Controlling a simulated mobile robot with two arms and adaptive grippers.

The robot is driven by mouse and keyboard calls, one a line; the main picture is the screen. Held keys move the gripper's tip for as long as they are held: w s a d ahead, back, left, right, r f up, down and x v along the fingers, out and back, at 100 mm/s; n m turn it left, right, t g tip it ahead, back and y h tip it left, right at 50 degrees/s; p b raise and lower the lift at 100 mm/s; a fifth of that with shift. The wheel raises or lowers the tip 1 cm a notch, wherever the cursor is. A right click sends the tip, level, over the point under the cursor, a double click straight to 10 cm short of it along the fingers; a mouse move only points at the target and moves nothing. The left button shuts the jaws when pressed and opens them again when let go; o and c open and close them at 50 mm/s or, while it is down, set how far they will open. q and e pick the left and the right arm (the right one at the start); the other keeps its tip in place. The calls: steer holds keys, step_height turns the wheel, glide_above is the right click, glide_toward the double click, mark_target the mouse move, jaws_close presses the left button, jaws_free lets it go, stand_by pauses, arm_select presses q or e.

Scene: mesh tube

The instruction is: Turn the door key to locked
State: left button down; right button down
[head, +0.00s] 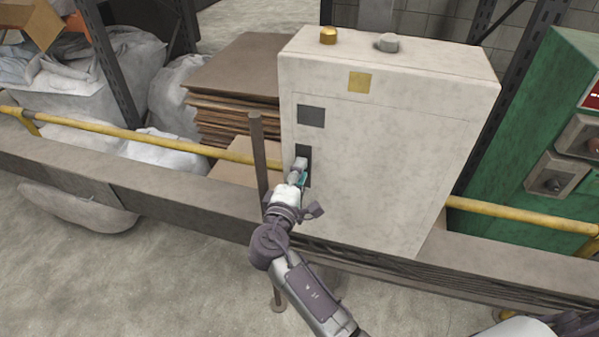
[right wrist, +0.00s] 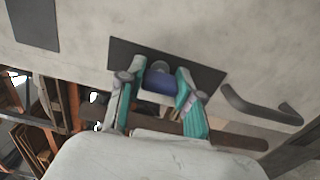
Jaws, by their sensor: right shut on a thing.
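My right gripper (head: 299,178) is at this plate and covers the key in the head view. In the right wrist view, the teal-padded fingers (right wrist: 160,84) are shut on the blue key (right wrist: 159,82), one finger on each side. A grey round part shows just behind the key at the plate. The key's exact angle is hard to tell. My left gripper is not in view.
A brown post (head: 258,150) stands just left of my right gripper. A dark curved handle (right wrist: 262,106) is beside the plate. Stacked cardboard (head: 235,85) lies left, a green machine (head: 535,130) right.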

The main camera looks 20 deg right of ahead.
steer(key=c, duration=0.8)
jaws_free()
steer(key=shift+o, duration=0.2)
steer(key=v, duration=0.7)
steer(key=shift+s+a, duration=0.15)
steer(key=shift+s, duration=0.05)
